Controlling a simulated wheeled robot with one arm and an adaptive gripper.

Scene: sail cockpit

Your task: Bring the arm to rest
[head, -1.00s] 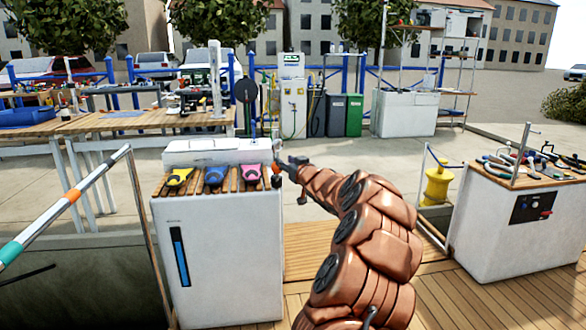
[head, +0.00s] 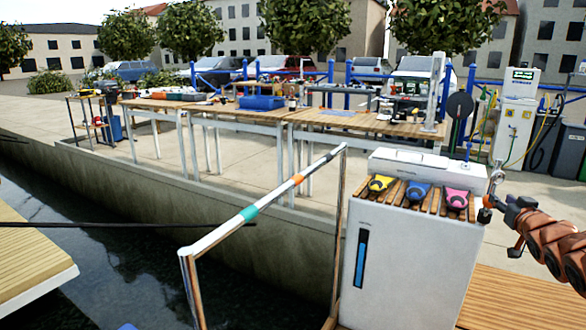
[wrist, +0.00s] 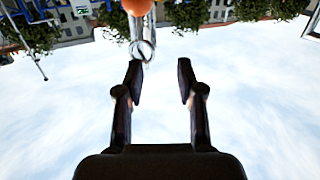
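My gripper (head: 503,204) is at the right of the head view, just right of the white cabinet's slatted top. In the wrist view its two dark fingers (wrist: 160,78) are spread apart with nothing between them. A metal ring (wrist: 142,49) below an orange ball (wrist: 137,6) shows close to the left fingertip; I cannot tell whether they touch. The orange ball also shows near the gripper in the head view (head: 488,201). My brown arm reaches in from the right edge.
The white cabinet (head: 400,275) carries yellow (head: 381,184), blue (head: 418,191) and pink (head: 456,198) items on wooden slats. A striped rail (head: 262,206) stands left of it, with water (head: 120,250) beyond. Workbenches (head: 350,119) stand behind on the quay.

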